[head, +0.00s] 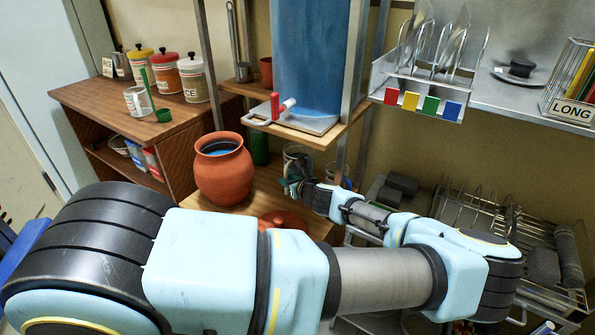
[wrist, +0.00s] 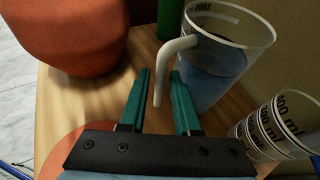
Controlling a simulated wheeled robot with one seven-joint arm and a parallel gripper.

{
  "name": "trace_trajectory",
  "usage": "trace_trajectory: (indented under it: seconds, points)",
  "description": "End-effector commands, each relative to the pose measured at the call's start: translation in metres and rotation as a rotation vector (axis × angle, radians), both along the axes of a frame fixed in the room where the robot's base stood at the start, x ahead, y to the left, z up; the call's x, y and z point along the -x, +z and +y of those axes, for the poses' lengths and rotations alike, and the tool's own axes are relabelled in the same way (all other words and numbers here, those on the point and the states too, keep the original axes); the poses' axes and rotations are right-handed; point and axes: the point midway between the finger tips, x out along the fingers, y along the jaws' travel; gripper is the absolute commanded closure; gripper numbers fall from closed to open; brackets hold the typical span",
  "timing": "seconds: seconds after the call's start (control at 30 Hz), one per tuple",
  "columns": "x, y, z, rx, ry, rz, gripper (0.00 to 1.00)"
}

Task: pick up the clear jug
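The clear jug (head: 297,156) stands upright on the low wooden table, right of the clay pot. In the wrist view the clear jug (wrist: 222,62) has bluish sides, a pale rim, and a white handle (wrist: 172,60) facing my gripper. My gripper (wrist: 160,72) has two green fingers, which are open and apart. The handle's lower part shows in the gap between them, and the right finger overlaps the jug's near side. I cannot tell whether either finger touches it. In the head view my gripper (head: 288,187) is small and partly hidden at the jug's foot.
A clay pot (head: 224,170) stands close left of the jug. A marked measuring cup (wrist: 275,128) stands close on the right. A terracotta lid (head: 283,219) lies in front. A shelf with a blue water tank (head: 307,55) and a red-handled tap (head: 275,106) is above.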

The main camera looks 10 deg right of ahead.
Motion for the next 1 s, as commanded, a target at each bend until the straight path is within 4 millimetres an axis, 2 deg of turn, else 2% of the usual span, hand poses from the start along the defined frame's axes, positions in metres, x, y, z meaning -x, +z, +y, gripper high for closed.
trace_trajectory:
  seconds: [0.13,0.37,0.67,1.0]
  points:
    - [-0.0127,-0.005,0.0029,0.002,-0.001,0.001,0.69]
    - [-0.0141,-0.0063,0.0033,0.002,-0.001,0.001,0.69]
    - [-0.0139,-0.0062,0.0034,0.001,0.0,0.0,1.0]
    - [-0.0138,-0.0061,0.0035,0.001,0.0,0.0,1.0]
